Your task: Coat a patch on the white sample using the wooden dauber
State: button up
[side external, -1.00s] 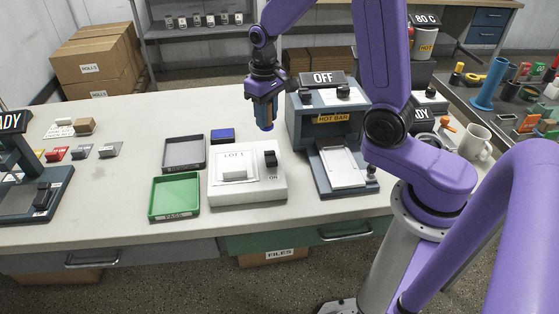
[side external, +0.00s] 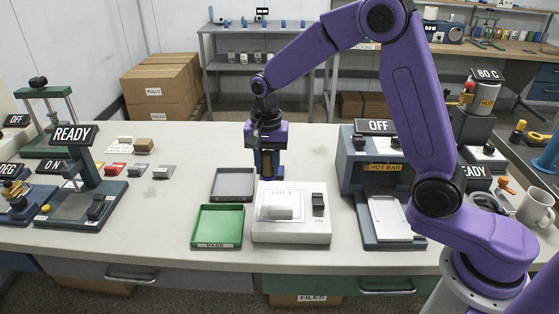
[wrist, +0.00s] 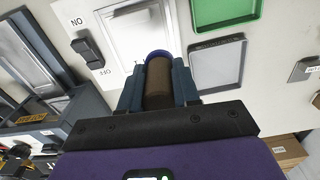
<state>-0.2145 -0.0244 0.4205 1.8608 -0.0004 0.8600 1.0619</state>
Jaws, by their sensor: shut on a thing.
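My gripper (side external: 268,172) points down behind the white device and is shut on the wooden dauber. In the wrist view the brown dauber (wrist: 157,82) stands between the two fingers. Its lower end is at the small blue container (wrist: 158,53), whose rim shows around it; contact inside is hidden. In the side view the gripper mostly hides the container. A white sheet marked LOT 1 (side external: 281,198) lies on the white device (side external: 291,236), with a small white block (side external: 278,213) on it. I cannot tell which of these is the white sample.
A grey tray (side external: 217,197) and a green PASS tray (side external: 221,214) lie left of the device. The hot bar unit (side external: 350,176), signed OFF, stands to the right. Several small blocks and a station signed READY (side external: 72,134) are at left. The table's back middle is clear.

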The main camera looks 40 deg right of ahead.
jog(key=shift+f, duration=3.55)
jog(key=shift+s+f, duration=0.1)
jog(key=shift+f, duration=0.4)
jog(key=shift+s+d, duration=2.4)
jog(key=shift+d, duration=0.1)
jog(key=shift+w+a, duration=2.4)
jog(key=shift+a, duration=0.05)
jog(key=shift+w, duration=0.25)
jog(key=shift+s+d, duration=0.1)
jog(key=shift+d, duration=0.15)
jog(key=shift+s+d, duration=2.4)
jog(key=shift+s, duration=0.05)
jog(key=w+a, duration=0.5)
jog(key=shift+w+a+r, duration=0.15)
jog(key=shift+r, duration=3.9)
